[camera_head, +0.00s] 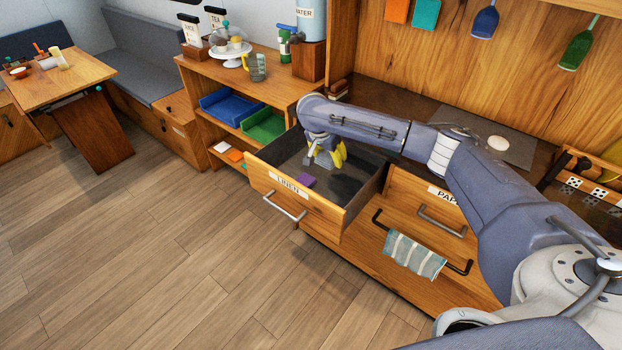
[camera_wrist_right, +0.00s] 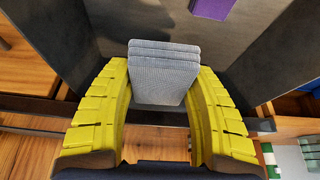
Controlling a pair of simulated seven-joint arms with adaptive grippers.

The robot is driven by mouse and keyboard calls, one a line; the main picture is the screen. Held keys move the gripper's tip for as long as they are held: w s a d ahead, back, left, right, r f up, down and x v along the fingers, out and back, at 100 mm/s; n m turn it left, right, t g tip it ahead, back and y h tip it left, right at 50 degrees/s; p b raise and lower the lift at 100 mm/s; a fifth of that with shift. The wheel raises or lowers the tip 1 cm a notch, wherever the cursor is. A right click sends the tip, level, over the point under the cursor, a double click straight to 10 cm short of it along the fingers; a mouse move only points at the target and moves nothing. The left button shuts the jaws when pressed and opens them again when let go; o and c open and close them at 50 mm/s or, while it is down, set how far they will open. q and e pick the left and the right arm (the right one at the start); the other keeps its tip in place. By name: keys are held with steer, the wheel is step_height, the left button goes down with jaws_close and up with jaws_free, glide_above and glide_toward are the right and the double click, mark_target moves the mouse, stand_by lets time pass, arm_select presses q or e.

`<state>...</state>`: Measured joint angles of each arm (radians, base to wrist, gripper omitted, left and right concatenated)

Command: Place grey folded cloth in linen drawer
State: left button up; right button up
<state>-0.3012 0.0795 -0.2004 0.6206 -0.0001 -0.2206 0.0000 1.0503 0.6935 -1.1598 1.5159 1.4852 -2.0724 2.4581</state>
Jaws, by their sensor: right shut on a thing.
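The linen drawer (camera_head: 318,209) is pulled open in the head view, with a LINEN label on its wooden front and a dark inside. My right gripper (camera_head: 331,157) reaches down into the drawer opening. In the right wrist view its yellow fingers (camera_wrist_right: 163,72) are shut on the grey folded cloth (camera_wrist_right: 164,82), a small layered block. The cloth also shows in the head view (camera_head: 322,159), partly hidden by the fingers. I cannot tell whether it touches the drawer floor. A purple folded cloth (camera_head: 305,181) lies in the drawer near its front. My left gripper is not in view.
A PAPER drawer (camera_head: 413,208) is closed to the right, above a rail with a striped towel (camera_head: 414,256). Shelves with a blue tray (camera_head: 232,107) and a green tray (camera_head: 264,124) stand to the left. The drawer floor beside the purple cloth is clear.

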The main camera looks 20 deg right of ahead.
steer(key=shift+w+d+r+m, duration=0.25)
steer(key=shift+w+d+m, duration=0.05)
steer(key=shift+w+d, duration=0.55)
steer(key=shift+w+d+f, duration=0.15)
steer(key=shift+d, duration=0.05)
glide_toward(337, 178)
steer(key=f, duration=0.5)
steer(key=shift+w+a+f, duration=0.1)
steer(key=shift+w+f, duration=0.15)
steer(key=shift+w+d+f, duration=0.15)
steer(key=shift+w+d, duration=0.15)
steer(key=shift+d, duration=0.3)
steer(key=shift+w+d+f, duration=0.15)
steer(key=shift+w+d, duration=0.2)
steer(key=shift+d, duration=0.2)
steer(key=shift+w+d+f, duration=0.15)
steer(key=shift+w+d, duration=0.15)
steer(key=shift+d, duration=0.3)
steer(key=shift+f, duration=0.2)
steer(key=shift+s+f, duration=0.1)
steer(key=shift+f, duration=0.35)
steer(key=o, duration=1.1)
steer(key=shift+s+f, duration=0.15)
steer(key=shift+f, duration=0.15)
steer(key=shift+r, duration=0.15)
